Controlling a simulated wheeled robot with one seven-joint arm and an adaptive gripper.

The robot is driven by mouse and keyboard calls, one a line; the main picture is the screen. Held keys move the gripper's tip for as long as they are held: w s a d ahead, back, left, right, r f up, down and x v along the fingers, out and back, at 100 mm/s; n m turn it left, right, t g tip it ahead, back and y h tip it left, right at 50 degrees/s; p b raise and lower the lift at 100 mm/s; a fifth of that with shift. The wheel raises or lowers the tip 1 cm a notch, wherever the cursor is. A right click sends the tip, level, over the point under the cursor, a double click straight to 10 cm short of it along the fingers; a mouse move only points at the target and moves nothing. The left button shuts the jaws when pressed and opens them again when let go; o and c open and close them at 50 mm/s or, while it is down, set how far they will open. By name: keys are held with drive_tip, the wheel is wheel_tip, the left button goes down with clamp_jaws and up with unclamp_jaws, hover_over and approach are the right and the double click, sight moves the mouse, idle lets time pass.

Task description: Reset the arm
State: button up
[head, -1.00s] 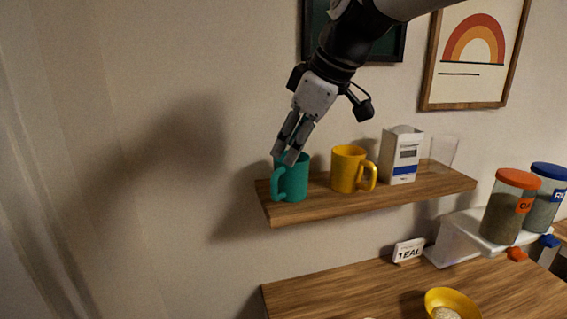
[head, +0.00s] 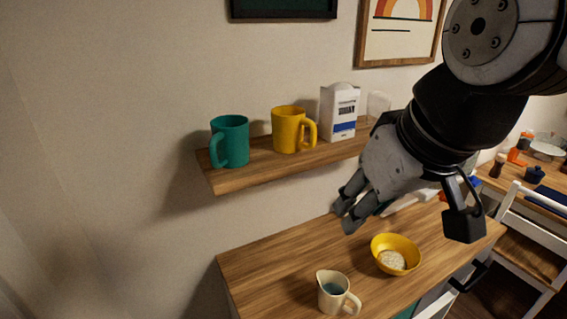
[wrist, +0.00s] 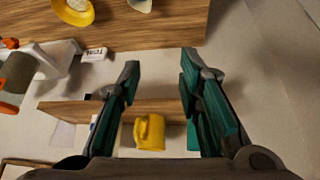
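My gripper (head: 350,211) hangs in the air in front of the shelf and above the counter in the head view. In the wrist view my gripper (wrist: 160,75) has its two fingers wide apart with nothing between them, so it is open and empty. A teal mug (head: 230,141) stands upright at the left end of the wooden shelf (head: 262,166), apart from my gripper. A yellow mug (head: 287,130) stands to its right. In the wrist view the yellow mug (wrist: 150,132) shows beyond the fingers, and the teal mug is mostly hidden by the right finger.
A white carton (head: 340,112) and a clear glass (head: 378,103) stand farther right on the shelf. The wooden counter (head: 270,263) below holds a yellow bowl (head: 408,249) and a cream pitcher (head: 333,292). A white chair (head: 520,215) stands at the right. The air left of the shelf is free.

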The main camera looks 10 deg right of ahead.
drive_tip(key=shift+m, duration=0.9)
drive_tip(key=s+f, duration=0.1)
drive_tip(key=s+d+f, duration=0.1)
drive_tip(key=f, duration=0.1)
drive_tip(key=shift+s+d, duration=0.2)
drive_tip(key=shift+s, duration=0.15)
